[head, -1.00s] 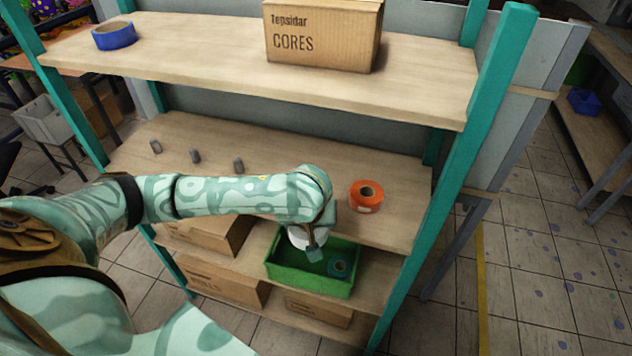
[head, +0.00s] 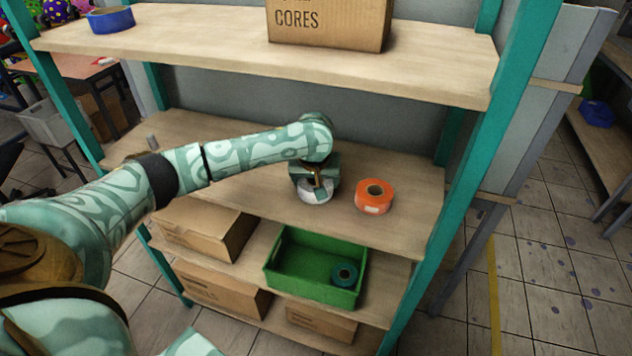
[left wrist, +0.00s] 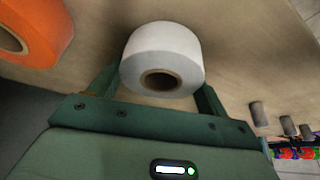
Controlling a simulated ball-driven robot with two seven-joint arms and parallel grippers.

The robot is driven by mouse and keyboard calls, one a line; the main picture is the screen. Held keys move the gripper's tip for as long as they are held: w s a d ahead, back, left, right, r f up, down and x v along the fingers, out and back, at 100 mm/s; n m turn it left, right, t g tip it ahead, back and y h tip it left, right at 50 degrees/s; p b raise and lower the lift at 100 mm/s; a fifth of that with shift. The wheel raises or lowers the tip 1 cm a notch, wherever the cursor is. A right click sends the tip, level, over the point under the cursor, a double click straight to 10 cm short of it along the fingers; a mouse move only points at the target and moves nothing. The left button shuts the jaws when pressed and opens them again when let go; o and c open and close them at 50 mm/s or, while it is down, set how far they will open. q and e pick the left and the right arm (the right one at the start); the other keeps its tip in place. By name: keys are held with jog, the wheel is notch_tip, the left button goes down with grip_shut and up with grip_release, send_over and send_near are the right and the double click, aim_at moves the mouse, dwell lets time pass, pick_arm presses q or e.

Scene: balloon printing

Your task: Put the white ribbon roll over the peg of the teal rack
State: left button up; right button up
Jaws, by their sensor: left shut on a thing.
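The white ribbon roll (head: 316,193) is held in my left gripper (head: 315,181), at the middle shelf of the teal rack (head: 471,165). I cannot tell whether it touches the shelf. In the left wrist view the white roll (left wrist: 165,46) sits between the two fingers, its brown core hole facing the camera. One grey peg (head: 151,141) shows at the left of the middle shelf. Several grey pegs show in the left wrist view at the right, the nearest peg (left wrist: 258,113) apart from the roll; my arm hides the others in the head view. My right gripper is out of view.
An orange roll (head: 374,197) lies just right of my gripper. A green crate (head: 285,283) with a teal roll (head: 345,275) is on the shelf below. A blue roll (head: 110,20) and a cores box (head: 327,22) are on the top shelf, above my arm.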

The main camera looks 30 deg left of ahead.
pick_arm(q)
jog(key=o, duration=1)
jog(key=shift+r, duration=0.1)
jog(key=p+v, duration=0.3)
jog(key=v, duration=0.4)
jog(key=shift+s+d+r+p, duration=0.1)
jog(key=shift+r+p, duration=0.15)
jog(key=shift+p, duration=0.1)
